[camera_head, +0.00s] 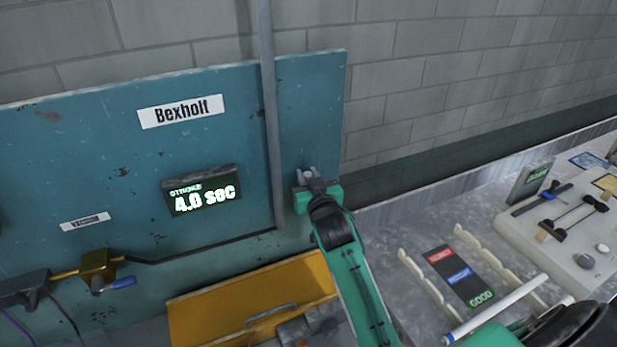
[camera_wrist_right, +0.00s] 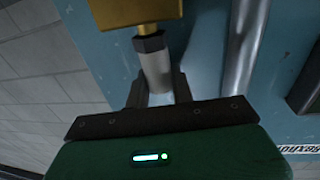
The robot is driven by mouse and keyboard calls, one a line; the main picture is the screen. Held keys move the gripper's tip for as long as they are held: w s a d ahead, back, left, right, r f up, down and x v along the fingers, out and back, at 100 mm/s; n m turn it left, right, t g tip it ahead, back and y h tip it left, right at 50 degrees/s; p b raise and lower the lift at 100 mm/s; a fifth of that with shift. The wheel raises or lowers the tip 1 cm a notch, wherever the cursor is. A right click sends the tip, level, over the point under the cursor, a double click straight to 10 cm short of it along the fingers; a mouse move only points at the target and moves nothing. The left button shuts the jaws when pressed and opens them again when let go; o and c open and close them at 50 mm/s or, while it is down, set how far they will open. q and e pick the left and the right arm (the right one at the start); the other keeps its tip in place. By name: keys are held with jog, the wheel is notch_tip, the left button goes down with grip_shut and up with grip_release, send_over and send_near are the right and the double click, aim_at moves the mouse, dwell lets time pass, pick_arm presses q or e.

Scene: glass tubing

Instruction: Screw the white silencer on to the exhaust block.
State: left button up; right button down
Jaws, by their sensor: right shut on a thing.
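My right gripper (camera_head: 312,182) is up against the right part of the teal panel (camera_head: 305,100). In the right wrist view its fingers (camera_wrist_right: 159,92) are shut on the white silencer (camera_wrist_right: 157,72), a pale cylinder with a dark hex collar (camera_wrist_right: 150,43). The collar meets the underside of the brass exhaust block (camera_wrist_right: 135,10); I cannot tell whether the thread is engaged. In the head view a small pale end of the silencer (camera_head: 308,174) shows between the fingers, and I cannot make out the exhaust block there. My left gripper is not in view.
A grey vertical pipe (camera_head: 269,120) runs just left of my right gripper. A yellow tray (camera_head: 250,296) is below. A brass valve with a blue lever (camera_head: 98,266) is at left. The bench at right holds racks, a white tube (camera_head: 497,308) and a tool board (camera_head: 570,225).

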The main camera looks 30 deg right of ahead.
jog(key=c, duration=1.2)
grip_release()
jog(key=shift+w+f, duration=0.1)
jog(key=shift+f, duration=0.25)
jog(key=shift+r, duration=0.15)
jog(key=shift+r, duration=0.1)
jog(key=shift+n+y+p, duration=0.45)
jog(key=shift+n+y, duration=0.15)
jog(key=shift+y, duration=0.2)
jog(key=shift+n+y, duration=1.3)
jog(key=shift+y, duration=0.7)
jog(key=shift+d+n+y, duration=0.15)
jog(key=shift+n+y, duration=0.25)
jog(key=shift+y, duration=0.2)
jog(key=shift+s+d+r+n+g+y+b, duration=0.1)
jog(key=shift+s+n+g+y+b, duration=0.1)
jog(key=shift+n+y+b, duration=0.6)
jog(key=shift+s+d+r+n+g+y+b, duration=0.1)
jog(key=shift+s+n+g+y+b, duration=0.2)
jog(key=shift+y, duration=0.8)
jog(key=shift+w+a, duration=0.1)
